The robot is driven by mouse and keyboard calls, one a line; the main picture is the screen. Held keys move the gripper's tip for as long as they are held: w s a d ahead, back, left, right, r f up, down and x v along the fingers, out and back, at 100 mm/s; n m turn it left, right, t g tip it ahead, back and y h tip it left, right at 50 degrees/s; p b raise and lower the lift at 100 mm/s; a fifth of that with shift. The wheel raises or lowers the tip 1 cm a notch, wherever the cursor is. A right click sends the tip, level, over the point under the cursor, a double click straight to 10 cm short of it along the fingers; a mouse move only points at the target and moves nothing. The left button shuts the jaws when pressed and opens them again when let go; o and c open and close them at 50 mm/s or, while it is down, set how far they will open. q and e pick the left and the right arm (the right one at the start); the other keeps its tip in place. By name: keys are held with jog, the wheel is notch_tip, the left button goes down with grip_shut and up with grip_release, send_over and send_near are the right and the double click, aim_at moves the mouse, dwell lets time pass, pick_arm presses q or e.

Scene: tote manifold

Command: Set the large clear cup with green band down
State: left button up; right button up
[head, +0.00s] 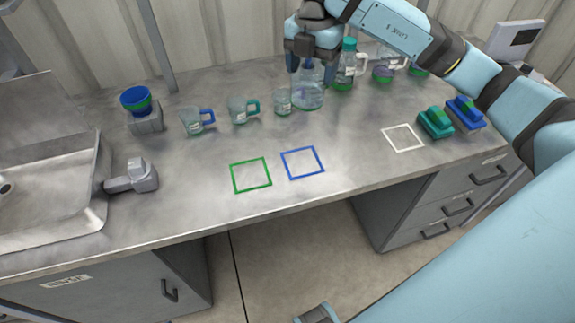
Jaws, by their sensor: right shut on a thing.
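My right gripper (308,66) is at the back middle of the counter, pointing down. It is shut on a large clear cup (308,97), with its fingers at the cup's upper part. The cup is upright, and its base appears to be at the counter top; I cannot tell whether it touches. The gripper hides its rim, and a green band is not clear from here.
A small clear cup (283,102) stands close left of the held cup, and a green-lidded bottle (345,72) close right. Mugs (238,110) (197,121) stand further left. Green (251,187), blue (302,174) and white (403,150) outlined squares lie empty on the clear front counter.

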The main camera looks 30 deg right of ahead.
jog(key=shift+s+a, duration=0.1)
jog(key=shift+a, duration=0.1)
jog(key=shift+a+f, duration=0.1)
jog(key=shift+f, duration=0.15)
jog(key=shift+f+b, duration=0.5)
jog(key=shift+f, duration=9.25)
jog(key=shift+f, duration=0.1)
jog(key=o, duration=1)
